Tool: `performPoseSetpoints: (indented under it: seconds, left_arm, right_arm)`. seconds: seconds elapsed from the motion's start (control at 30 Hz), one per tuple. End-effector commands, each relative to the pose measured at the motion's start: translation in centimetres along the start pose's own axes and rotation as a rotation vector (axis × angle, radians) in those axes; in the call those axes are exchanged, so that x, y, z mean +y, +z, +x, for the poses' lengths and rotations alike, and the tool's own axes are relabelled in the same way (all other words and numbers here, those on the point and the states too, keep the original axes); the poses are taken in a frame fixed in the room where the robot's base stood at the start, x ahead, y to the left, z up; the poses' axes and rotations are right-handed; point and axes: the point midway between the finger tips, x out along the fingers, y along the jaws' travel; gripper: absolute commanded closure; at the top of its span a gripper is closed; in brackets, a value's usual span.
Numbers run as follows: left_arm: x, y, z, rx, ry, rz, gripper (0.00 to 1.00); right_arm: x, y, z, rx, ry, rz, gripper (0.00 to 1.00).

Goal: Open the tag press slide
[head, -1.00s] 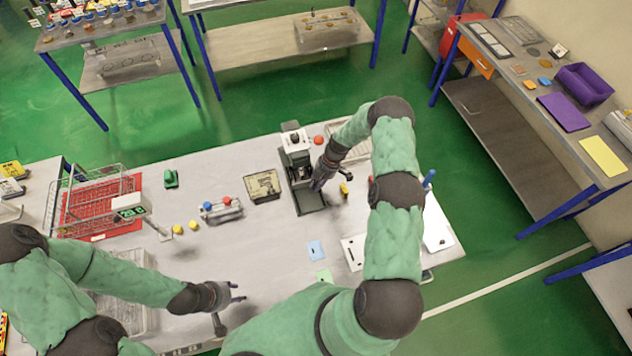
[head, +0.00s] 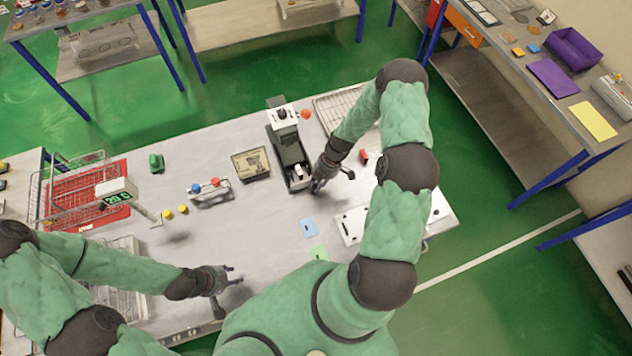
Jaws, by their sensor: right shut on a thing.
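The tag press (head: 285,133) stands at the back middle of my table, upright, with a pale top and a grey-green body. A long recess shows in its near part, with a small white piece (head: 299,171) in it. My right gripper (head: 315,187) is at the press's near right side, shut on a small part that its fingers hide; I cannot tell whether this is the slide. My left gripper (head: 236,275) is open and empty over the table's near edge, well away from the press.
A framed plate (head: 251,163) and a rack with red and blue knobs (head: 211,191) lie left of the press. Blue (head: 309,227) and green (head: 319,253) cards lie in front.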

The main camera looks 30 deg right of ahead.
Motion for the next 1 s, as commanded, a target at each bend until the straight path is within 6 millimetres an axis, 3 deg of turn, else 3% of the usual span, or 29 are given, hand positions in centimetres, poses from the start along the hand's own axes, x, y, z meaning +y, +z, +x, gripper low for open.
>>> performPoseSetpoints:
  seconds: [0.03,0.07,0.1,0.4,0.57,1.0]
  left_arm:
    - [0.0,0.0,0.0,0.0,0.0,0.0,0.6]
    - [0.0,0.0,0.0,0.0,0.0,0.0,0.6]
    - [0.0,0.0,0.0,0.0,0.0,0.0,0.6]
    - [0.0,0.0,0.0,0.0,0.0,0.0,0.6]
    - [0.0,0.0,0.0,0.0,0.0,0.0,0.6]
    - [0.0,0.0,0.0,0.0,0.0,0.0,0.6]
  right_arm:
    - [0.1,0.1,-0.1,-0.002,0.003,0.0,1.0]
    - [0.1,0.1,-0.1,-0.002,0.003,0.0,0.76]
    - [0.1,0.1,-0.1,-0.002,0.003,0.0,0.73]
    - [0.1,0.1,-0.1,-0.001,0.002,0.0,0.73]
    - [0.2,0.1,-1.1,-0.002,0.004,0.001,0.73]
    - [0.2,0.2,-9.2,-0.002,0.006,0.002,0.73]
